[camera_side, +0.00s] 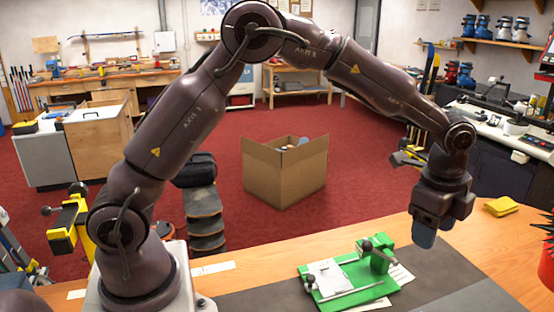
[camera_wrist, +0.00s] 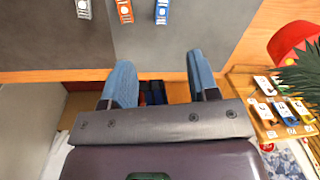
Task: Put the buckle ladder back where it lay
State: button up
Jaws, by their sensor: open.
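I cannot tell which is the task's. More small slotted pieces, white, yellow and blue, sit on a wooden board (camera_wrist: 243,86) at the right. My gripper (camera_wrist: 158,62) is open, with nothing between its blue fingers. In the side view, my gripper (camera_side: 424,234) hangs above the bench to the right of the green jig, and no ladder can be made out.
The green jig (camera_side: 318,270) stands on the bench's dark mat (camera_side: 440,293), with papers around it. A yellow cloth (camera_side: 501,207) lies at the back right. A red pot (camera_wrist: 293,35) with a spiky plant stands beside the wooden board. The grey mat has bare room.

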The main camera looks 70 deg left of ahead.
jog(key=s+a+r+n+t, duration=0.2)
jog(key=s+a+r+n, duration=0.25)
jog(key=s+r, duration=0.35)
jog(key=s+a+r+n+t, duration=0.1)
jog(key=s+a+r+n, duration=0.4)
jog(key=s, duration=0.5)
jog(key=s+n+t, duration=0.1)
jog(key=s+n, duration=0.4)
jog(key=s, duration=0.4)
jog(key=shift+s+a+f, duration=0.25)
jog(key=shift+s+f, duration=0.05)
jog(key=shift+f, duration=0.05)
